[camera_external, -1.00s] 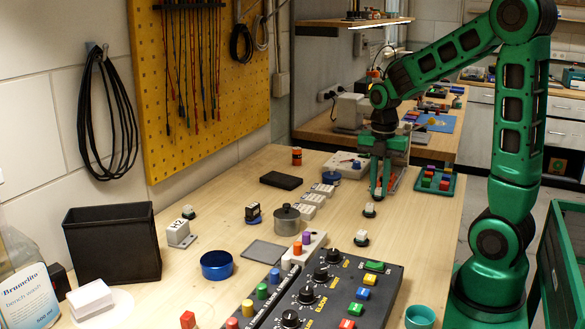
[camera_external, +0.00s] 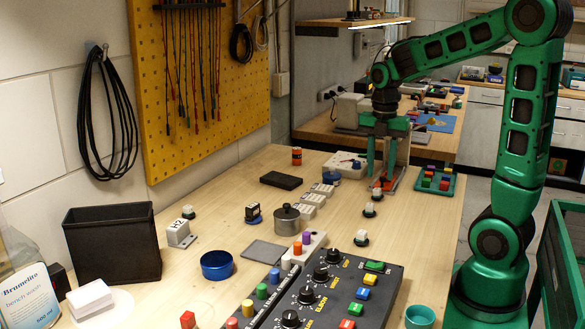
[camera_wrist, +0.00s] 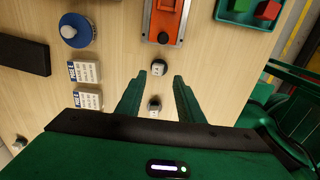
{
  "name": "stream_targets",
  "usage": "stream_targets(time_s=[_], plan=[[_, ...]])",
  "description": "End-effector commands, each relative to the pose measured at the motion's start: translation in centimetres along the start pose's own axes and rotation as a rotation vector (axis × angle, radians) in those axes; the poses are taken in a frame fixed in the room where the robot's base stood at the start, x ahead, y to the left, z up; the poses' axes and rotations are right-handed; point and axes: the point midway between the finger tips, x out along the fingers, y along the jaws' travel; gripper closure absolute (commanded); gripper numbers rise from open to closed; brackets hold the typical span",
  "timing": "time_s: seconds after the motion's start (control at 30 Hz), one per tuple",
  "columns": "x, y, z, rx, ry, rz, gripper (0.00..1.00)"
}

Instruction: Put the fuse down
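My gripper (camera_external: 379,175) is open and empty, its two green fingers apart and pointing down over the far right of the bench. A small pale block with a dark base, probably the fuse (camera_external: 377,193), stands upright on the wood just below the fingertips. In the wrist view, this fuse (camera_wrist: 158,68) sits just beyond the open fingertips (camera_wrist: 159,78), apparently clear of both. A similar small block (camera_external: 370,210) stands closer to the camera, and it shows between the fingers in the wrist view (camera_wrist: 155,103). Another such block (camera_external: 361,238) stands nearer still.
An orange-and-grey device (camera_wrist: 165,18) lies just beyond the fuse. A green tray (camera_external: 450,184) with coloured blocks is to the right. White labelled blocks (camera_wrist: 87,72) and a blue round part (camera_wrist: 76,30) stand left. A control panel (camera_external: 335,290) fills the front.

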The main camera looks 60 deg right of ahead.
Motion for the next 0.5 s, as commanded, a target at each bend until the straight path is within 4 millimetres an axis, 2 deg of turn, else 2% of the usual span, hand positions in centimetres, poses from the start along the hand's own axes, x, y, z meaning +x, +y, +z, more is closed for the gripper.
stream_targets(time_s=[0.03,0.2,0.33,0.5], plan=[[-1.1,0.1,0.0,-0.001,-0.001,0.004,0.66],[-4.1,0.1,0.0,-0.002,-0.001,0.003,0.66],[-5.7,0.1,0.0,-0.001,0.000,0.001,0.66],[-6.6,-0.2,-0.1,0.016,0.001,0.000,0.66]])
